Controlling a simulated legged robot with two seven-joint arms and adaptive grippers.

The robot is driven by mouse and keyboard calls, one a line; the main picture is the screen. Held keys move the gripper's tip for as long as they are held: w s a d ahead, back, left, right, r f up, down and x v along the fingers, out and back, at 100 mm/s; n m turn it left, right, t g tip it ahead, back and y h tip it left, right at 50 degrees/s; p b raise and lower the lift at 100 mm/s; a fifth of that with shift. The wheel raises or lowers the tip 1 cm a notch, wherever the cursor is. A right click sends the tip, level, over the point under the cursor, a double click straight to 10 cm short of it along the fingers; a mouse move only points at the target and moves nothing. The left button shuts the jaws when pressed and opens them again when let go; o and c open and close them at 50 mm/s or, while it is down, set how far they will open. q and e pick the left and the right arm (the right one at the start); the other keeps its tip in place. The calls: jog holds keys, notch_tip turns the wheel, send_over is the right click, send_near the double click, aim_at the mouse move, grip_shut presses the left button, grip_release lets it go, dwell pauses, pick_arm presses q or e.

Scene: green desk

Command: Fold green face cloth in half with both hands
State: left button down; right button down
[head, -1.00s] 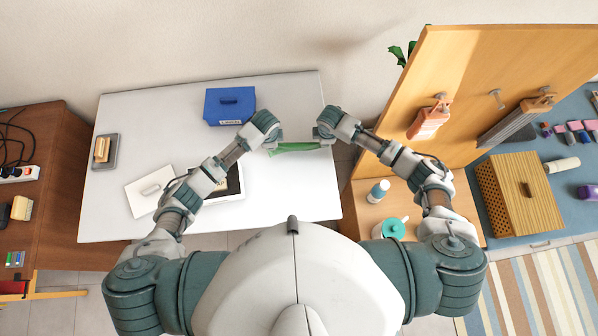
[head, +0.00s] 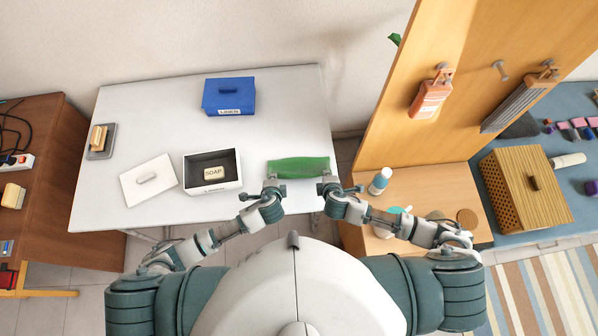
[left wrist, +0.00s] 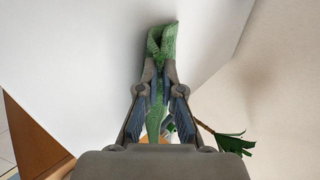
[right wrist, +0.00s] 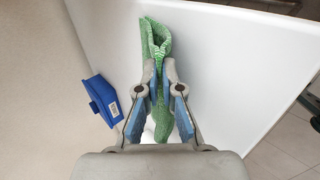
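The green face cloth (head: 299,166) shows as a wide strip near the right edge of the white table, in front of both grippers. My left gripper (head: 272,186) is at its near left corner and my right gripper (head: 326,187) at its near right corner. In the left wrist view the fingers pinch the cloth (left wrist: 160,45), which curls into a loop beyond the tips. In the right wrist view the fingers also pinch the cloth (right wrist: 155,38), with a tail of it hanging between them. I cannot tell how much of it touches the table.
A blue lidded box (head: 229,97) stands at the back of the white table (head: 170,110). An open box with soap (head: 213,184) and its white lid (head: 149,184) lie left of the cloth. A wooden board (head: 450,90) and a bottle (head: 379,181) stand to the right.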

pick_arm(q)
jog(key=shift+s+a+f+t, duration=0.15)
jog(key=shift+s+f+t, duration=0.15)
jog(key=shift+s+f, duration=0.1)
pick_arm(e)
jog(key=shift+s+a+f+t, duration=0.1)
jog(key=shift+s+f+t, duration=0.2)
jog(key=shift+s+f, duration=0.1)
pick_arm(q)
jog(key=shift+s+a+f+t+b, duration=0.25)
jog(key=shift+a+f+t+b, duration=0.1)
jog(key=shift+t, duration=0.15)
pick_arm(e)
jog(key=shift+s+a+f+t, duration=0.25)
jog(key=shift+a+t, duration=0.05)
jog(key=shift+t, duration=0.2)
pick_arm(q)
jog(key=shift+d, duration=0.1)
jog(key=c, duration=1)
grip_release()
jog(key=shift+d, duration=0.25)
jog(key=shift+c, duration=0.2)
pick_arm(e)
jog(key=c, duration=1)
grip_release()
jog(key=shift+d, duration=0.35)
jog(key=shift+c, duration=0.2)
